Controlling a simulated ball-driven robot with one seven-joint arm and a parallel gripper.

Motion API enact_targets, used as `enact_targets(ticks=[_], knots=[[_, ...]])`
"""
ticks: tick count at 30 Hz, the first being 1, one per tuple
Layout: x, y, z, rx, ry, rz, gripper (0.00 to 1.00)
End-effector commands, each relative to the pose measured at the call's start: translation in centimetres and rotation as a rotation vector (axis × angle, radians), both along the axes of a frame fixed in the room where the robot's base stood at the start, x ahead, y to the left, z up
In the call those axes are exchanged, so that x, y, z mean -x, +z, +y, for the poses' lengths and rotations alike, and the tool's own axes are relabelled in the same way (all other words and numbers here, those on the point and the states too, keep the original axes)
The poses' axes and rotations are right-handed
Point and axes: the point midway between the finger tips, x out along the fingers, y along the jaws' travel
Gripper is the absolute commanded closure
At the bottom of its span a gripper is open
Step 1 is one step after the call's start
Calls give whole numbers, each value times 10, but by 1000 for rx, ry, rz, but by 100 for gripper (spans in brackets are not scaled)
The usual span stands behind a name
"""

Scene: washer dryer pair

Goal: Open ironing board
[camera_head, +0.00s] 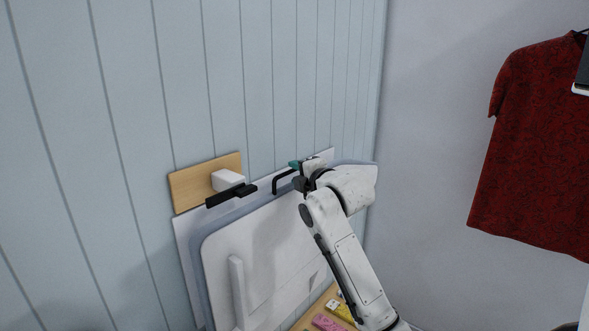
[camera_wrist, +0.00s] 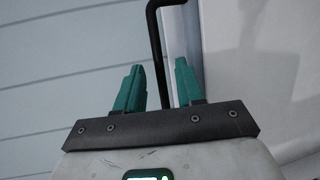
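The ironing board (camera_head: 262,262) is a white panel with a grey-blue edge, standing folded upright against a white backing on the wall. A black bent handle (camera_head: 277,184) sticks out near its top edge. My gripper (camera_head: 296,165) is at the top of the board, just right of the handle; my arm hides part of the board's right side. In the wrist view, my gripper (camera_wrist: 160,65) has its teal fingers apart. The black handle (camera_wrist: 155,35) runs down into the gap between them. I cannot tell whether either finger touches it.
A wooden plate (camera_head: 190,186) with a white block (camera_head: 227,180) and a black bar (camera_head: 230,195) is on the wall left of the handle. Colored items (camera_head: 328,323) lie on a wooden surface below. A red shirt (camera_head: 535,150) hangs at the right.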

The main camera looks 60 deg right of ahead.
Motion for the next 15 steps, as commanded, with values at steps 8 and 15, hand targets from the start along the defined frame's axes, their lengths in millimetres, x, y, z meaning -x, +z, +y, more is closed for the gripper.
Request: enact_targets(ticks=[8, 15], knots=[[-16, -3, -11, 0, 0, 0, 62], [-16, -4, -11, -1, 0, -1, 62]])
